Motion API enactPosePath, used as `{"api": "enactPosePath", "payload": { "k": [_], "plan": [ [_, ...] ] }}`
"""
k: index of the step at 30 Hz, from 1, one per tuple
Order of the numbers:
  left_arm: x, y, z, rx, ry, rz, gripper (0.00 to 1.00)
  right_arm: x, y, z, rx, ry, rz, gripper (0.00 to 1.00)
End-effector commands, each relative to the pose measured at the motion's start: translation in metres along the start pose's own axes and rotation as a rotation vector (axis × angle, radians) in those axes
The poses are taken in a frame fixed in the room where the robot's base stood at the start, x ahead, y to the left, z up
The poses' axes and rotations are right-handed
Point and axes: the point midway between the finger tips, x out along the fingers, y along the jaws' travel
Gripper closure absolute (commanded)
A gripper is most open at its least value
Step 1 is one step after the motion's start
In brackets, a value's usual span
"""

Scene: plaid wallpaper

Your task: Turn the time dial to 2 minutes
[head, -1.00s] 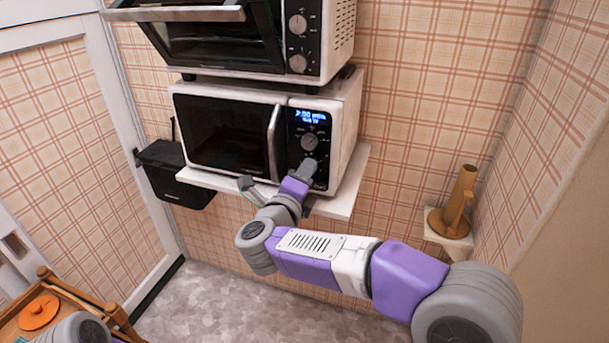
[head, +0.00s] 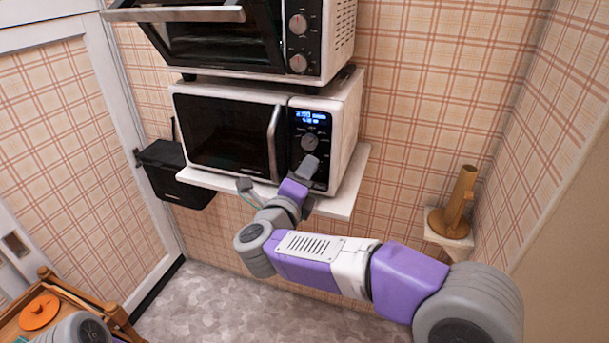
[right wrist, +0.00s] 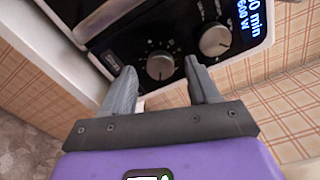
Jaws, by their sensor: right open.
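The white microwave (head: 352,125) sits on a wall shelf, its black control panel at the right of its door. Its lit display (head: 311,117) is too small to read in the head view; the right wrist view shows part of it, ending in "0 min" and "600 W" (right wrist: 250,18). The upper dial (head: 310,143) sits below the display and also shows in the right wrist view (right wrist: 215,40). My right gripper (head: 277,172) is open before the panel. In the right wrist view its fingers (right wrist: 160,68) stand on either side of the lower dial (right wrist: 160,65); contact is unclear.
A toaster oven (head: 335,40) with its own knobs stands above the microwave. The shelf (head: 340,203) juts out below. A wooden cart (head: 75,300) is at lower left.

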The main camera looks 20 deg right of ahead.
Motion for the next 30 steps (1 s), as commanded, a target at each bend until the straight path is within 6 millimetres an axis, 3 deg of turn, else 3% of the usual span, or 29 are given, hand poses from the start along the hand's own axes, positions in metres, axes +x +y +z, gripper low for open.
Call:
{"api": "enactPosePath", "payload": {
  "k": [9,13,30],
  "plan": [
    [-0.009,0.003,0.0,0.0,0.0,0.0,0.57,-0.052,-0.001,0.001,-0.001,-0.005,0.002,0.4],
    [-0.01,0.004,0.0,0.0,0.0,0.0,0.57,-0.066,-0.001,0.001,0.0,-0.003,0.001,0.4],
    [-0.013,0.005,0.001,0.0,0.0,0.0,0.57,-0.069,-0.001,0.001,-0.024,-0.003,0.0,0.4]
  ]
}}
